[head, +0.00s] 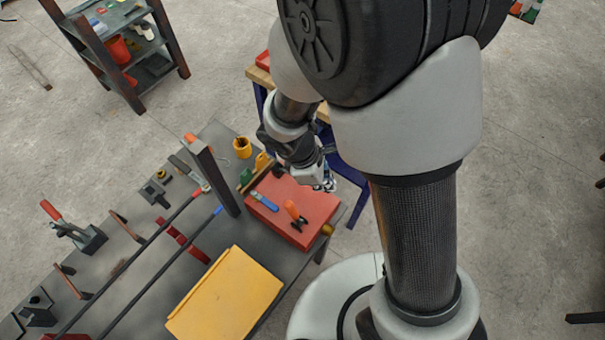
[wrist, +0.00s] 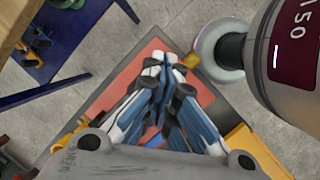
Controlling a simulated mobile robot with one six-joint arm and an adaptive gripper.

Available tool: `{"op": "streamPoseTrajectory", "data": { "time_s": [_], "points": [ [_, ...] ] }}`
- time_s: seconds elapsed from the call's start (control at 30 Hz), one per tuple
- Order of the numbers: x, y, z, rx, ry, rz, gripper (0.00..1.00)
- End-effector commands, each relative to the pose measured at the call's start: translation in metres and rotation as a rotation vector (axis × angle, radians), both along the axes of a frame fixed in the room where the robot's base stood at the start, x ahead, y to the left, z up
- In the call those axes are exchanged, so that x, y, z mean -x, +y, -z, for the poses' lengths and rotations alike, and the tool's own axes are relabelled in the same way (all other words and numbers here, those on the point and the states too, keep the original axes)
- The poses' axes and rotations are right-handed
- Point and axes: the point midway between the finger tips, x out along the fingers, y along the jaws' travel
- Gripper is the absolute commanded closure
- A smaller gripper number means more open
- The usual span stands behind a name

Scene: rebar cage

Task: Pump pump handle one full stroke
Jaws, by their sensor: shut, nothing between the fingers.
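A grey device (head: 84,238) with a red-gripped lever (head: 50,210) slanting up to the left stands at the bench's left side. It looks like a hand pump with its handle, but I cannot be sure. My gripper (head: 326,184) is far to its right, over the right edge of a red box (head: 312,207), partly hidden by my arm. In the wrist view my blue-and-white fingers (wrist: 158,68) are closed together with nothing between them. The red box's top (wrist: 124,88) lies beneath them. The lever is not seen in the wrist view.
An orange-handled tool (head: 294,211) and a blue tool (head: 263,201) lie on the red box. A yellow panel (head: 228,300) lies in front. A shelf rack (head: 100,55) stands behind.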

Motion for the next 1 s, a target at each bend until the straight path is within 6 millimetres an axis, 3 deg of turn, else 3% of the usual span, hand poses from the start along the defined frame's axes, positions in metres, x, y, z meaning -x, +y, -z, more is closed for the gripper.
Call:
{"op": "streamPoseTrajectory", "data": {
  "time_s": [0.2, 1.0],
  "points": [
    [0.003, -0.004, 0.012, 0.0, 0.0, 0.0, 1.0],
    [0.006, -0.008, 0.024, 0.0, 0.0, 0.001, 1.0]
  ]
}}
